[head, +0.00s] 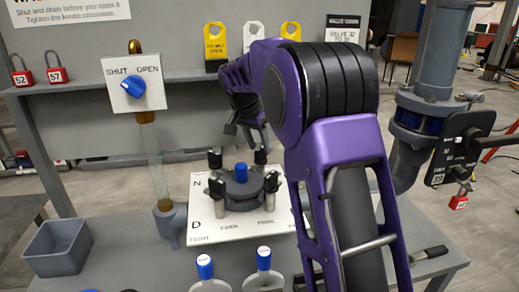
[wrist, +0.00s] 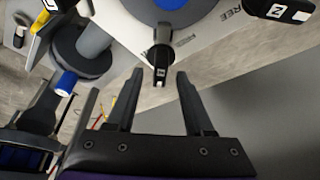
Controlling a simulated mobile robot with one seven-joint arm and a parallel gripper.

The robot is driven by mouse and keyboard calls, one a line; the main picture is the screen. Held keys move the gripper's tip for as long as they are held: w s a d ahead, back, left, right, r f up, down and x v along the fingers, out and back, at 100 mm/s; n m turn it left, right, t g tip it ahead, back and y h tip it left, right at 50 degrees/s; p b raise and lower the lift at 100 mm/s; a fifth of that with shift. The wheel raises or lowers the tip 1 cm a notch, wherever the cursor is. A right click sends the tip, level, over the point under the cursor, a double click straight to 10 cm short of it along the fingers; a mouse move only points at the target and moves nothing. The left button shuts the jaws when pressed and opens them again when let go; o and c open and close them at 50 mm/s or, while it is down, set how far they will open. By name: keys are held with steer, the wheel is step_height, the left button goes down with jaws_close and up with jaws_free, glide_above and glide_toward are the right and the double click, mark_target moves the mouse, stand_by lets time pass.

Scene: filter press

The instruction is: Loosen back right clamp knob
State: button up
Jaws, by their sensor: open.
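The filter press is a round grey plate (head: 240,190) with a blue centre knob (head: 241,172) on a white printed board. Black clamp knobs stand around it. The back right clamp knob (head: 260,155) and back left clamp knob (head: 214,157) are upright. My gripper (head: 246,133) hangs just above and behind them, partly hidden by my arm. In the wrist view my gripper (wrist: 160,72) is open and empty. A black knob with a white label (wrist: 161,58) lies between and just beyond its fingertips; contact is not clear. Another labelled knob (wrist: 277,11) is at upper right.
A blue valve handle marked SHUT OPEN (head: 138,86) stands at left above a clear tube. A grey bin (head: 58,248) sits at front left. A thick grey pipe (head: 432,60) rises at right.

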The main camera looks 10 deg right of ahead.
steer(key=shift+x, duration=0.75)
jaws_close()
